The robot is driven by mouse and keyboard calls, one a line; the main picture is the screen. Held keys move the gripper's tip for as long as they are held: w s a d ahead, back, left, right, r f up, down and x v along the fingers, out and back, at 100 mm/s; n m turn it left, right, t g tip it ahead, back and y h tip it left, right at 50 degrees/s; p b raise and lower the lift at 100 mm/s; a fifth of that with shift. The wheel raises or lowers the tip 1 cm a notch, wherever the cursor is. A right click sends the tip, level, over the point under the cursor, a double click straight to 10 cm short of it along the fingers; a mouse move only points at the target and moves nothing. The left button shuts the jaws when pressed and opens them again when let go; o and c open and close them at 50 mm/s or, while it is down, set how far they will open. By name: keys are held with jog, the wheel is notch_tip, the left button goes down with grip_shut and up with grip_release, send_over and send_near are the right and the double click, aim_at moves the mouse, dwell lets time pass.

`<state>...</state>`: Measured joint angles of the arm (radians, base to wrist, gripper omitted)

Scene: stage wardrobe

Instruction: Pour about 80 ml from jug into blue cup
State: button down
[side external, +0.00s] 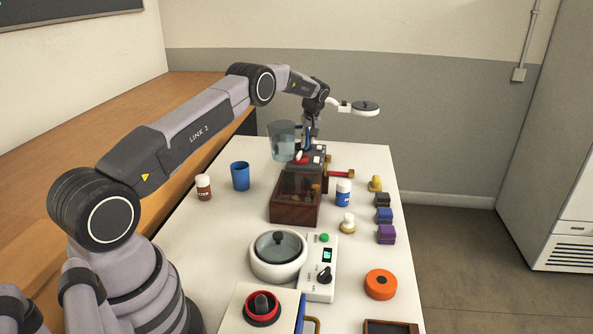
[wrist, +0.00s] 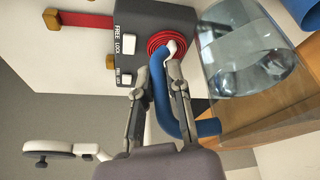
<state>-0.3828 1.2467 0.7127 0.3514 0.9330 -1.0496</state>
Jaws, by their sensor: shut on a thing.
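The clear jug (side external: 284,143) has a blue handle (wrist: 160,92) and holds some clear liquid. My gripper (wrist: 174,75) is shut on that handle, and it shows at the far end of the table in the side view (side external: 307,138). The jug looks about upright and raised above the table. Its clear body fills the upper right of the wrist view (wrist: 235,45). The blue cup (side external: 240,177) stands upright on the table, nearer the side camera and left of the jug, apart from it. The inside of the cup is hidden.
A dark device with a red coil (wrist: 172,45) is behind my gripper. A white pot (side external: 279,263) is nearer. Table around the cup's front is clear.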

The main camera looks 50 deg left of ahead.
aim_at(295, 129)
jog(key=shift+s+r, duration=0.1)
jog(key=shift+r, duration=0.05)
jog(key=shift+s+a+r+t+h, duration=0.15)
jog(key=shift+s+a+t+h, duration=0.1)
jog(key=shift+s+t+h, duration=0.35)
jog(key=r+t, duration=0.1)
jog(key=s+a+t, duration=0.1)
jog(key=s+r+n+t+h, duration=0.1)
jog(key=shift+a+r, duration=0.25)
jog(key=shift+r, duration=0.05)
jog(key=s+t, duration=0.1)
jog(key=s+a+r+t+h, duration=0.1)
jog(key=shift+s+a+n+t+p, duration=0.1)
jog(key=shift+n+t+p, duration=0.2)
jog(key=shift+n, duration=0.1)
jog(key=shift+s+a+r+t+h+p, duration=0.15)
jog(key=shift+s+t+h, duration=0.15)
jog(key=shift+t, duration=0.15)
jog(key=shift+s+a+r+t+h+p, duration=0.15)
jog(key=shift+s+t+h, duration=0.1)
jog(key=shift+t, duration=0.2)
jog(key=shift+s+a+n+t+p, duration=0.25)
jog(key=shift+s+n+t+p, duration=0.1)
jog(key=shift+p, duration=0.3)
jog(key=shift+s+a+r+t+h+p, duration=0.1)
jog(key=shift+s+a+t+h+p, duration=0.2)
jog(key=shift+t+p, duration=0.25)
dwell(1.6)
